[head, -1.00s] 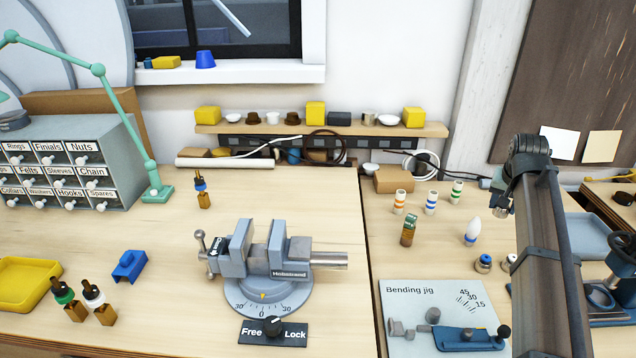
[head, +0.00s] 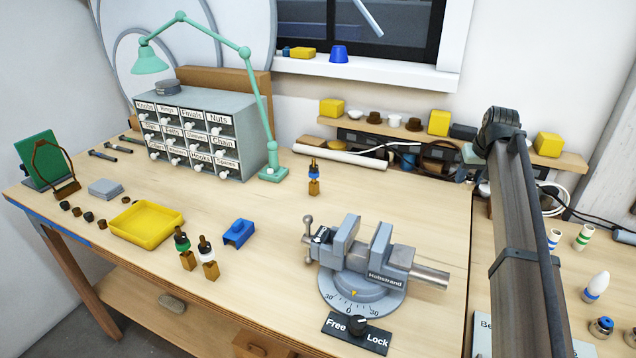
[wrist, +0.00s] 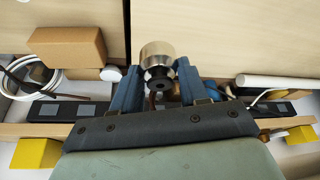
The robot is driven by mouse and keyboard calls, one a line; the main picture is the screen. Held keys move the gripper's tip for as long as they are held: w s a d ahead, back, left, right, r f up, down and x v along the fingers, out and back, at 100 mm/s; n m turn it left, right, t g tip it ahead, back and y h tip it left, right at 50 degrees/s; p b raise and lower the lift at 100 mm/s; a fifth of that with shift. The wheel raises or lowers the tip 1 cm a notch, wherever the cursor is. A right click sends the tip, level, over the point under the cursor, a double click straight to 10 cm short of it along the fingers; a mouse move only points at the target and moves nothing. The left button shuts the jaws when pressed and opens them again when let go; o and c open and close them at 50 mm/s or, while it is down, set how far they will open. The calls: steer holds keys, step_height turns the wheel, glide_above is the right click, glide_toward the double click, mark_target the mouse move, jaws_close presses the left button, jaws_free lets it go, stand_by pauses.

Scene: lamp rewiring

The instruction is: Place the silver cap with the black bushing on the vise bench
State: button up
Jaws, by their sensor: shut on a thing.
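In the wrist view my gripper (wrist: 157,76) is shut on a silver cap (wrist: 156,52), with one blue finger on each side. A black bushing (wrist: 159,81) shows at the cap's near end, between the fingers. The cap is held in the air. In the head view the vise bench (head: 275,225) is the wooden table with the grey vise (head: 365,260) at its right part. My gripper and the cap cannot be clearly made out in the head view; my arm crosses the right side.
Several small dark parts (head: 88,216) lie at the left.

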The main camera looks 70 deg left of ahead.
steer(key=s+a+r+n+g, duration=0.2)
steer(key=s+a+n, duration=0.3)
steer(key=s+a, duration=1.25)
steer(key=shift+y, duration=0.4)
steer(key=shift+w+a+f, duration=0.1)
steer(key=shift+a+f, duration=0.05)
steer(key=shift+f, duration=1.6)
steer(key=shift+w+a+f, duration=0.1)
steer(key=shift+a+f, duration=0.05)
steer(key=shift+f, duration=1.55)
steer(key=shift+a+f, duration=0.15)
steer(key=shift+f, duration=1.6)
steer(key=shift+f, duration=0.1)
steer(key=o, duration=1.1)
steer(key=shift+o, duration=0.2)
steer(key=v, duration=1.2)
steer(key=shift+s, duration=0.1)
